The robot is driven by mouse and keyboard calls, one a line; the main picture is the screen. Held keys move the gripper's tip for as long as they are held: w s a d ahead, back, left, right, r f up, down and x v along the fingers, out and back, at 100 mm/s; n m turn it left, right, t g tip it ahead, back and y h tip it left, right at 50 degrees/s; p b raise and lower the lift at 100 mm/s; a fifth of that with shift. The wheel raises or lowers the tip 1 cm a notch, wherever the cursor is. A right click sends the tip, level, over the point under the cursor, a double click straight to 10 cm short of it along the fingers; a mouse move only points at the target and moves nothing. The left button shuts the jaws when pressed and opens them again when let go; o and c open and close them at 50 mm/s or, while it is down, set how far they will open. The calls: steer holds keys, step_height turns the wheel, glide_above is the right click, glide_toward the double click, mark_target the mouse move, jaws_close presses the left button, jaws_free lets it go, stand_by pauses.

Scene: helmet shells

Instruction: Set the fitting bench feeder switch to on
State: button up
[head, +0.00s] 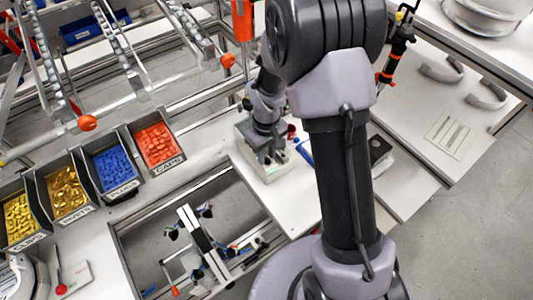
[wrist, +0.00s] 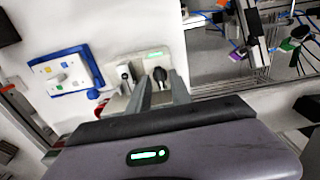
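A pale control box (head: 284,168) sits on the white bench under my arm in the head view. In the wrist view the box (wrist: 142,66) has a green-lit label, a pale lever switch (wrist: 124,73) at left and a dark-handled switch (wrist: 160,75) at right. Which of them is the feeder switch I cannot read. My gripper (wrist: 160,82) has its two fingers apart, with the dark handle showing between and just beyond the tips. Contact cannot be told. In the head view my gripper (head: 268,152) is over the box, partly hidden by my arm.
A blue-framed white panel (wrist: 66,72) lies left of the box in the wrist view. In the head view, bins of clips, rivets, plugs and caps (head: 155,145) stand at left. An open frame with a fixture (head: 203,245) lies below the box. Helmet parts (head: 442,68) lie at right.

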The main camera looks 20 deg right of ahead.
mark_target(266, 158)
stand_by(0.3)
step_height(266, 158, up, 17)
steer(key=shift+r+p, duration=0.2)
steer(key=shift+p, duration=1.05)
steer(key=s+a+f+m+t+b, duration=0.1)
steer(key=s+f+m+t+b, duration=0.1)
steer(key=s+f+b, duration=0.2)
steer(key=s+a+f+m+t+y+b, duration=0.1)
steer(key=s+a+f+m+t+b, duration=0.1)
steer(key=s+b, duration=0.7)
steer(key=s+a+f+m+t+y+b, duration=0.1)
steer(key=s+f+m+b, duration=0.3)
steer(key=b, duration=0.6)
steer(key=shift+s+a+f+t+b, duration=0.2)
steer(key=shift+s+f, duration=0.25)
steer(key=shift+s, duration=0.15)
steer(key=shift+s+a+f+t+b, duration=0.1)
steer(key=shift+s+f+t+b, duration=0.1)
steer(key=shift+s+f, duration=0.3)
steer(key=shift+d+r, duration=0.1)
steer(key=shift+d, duration=0.05)
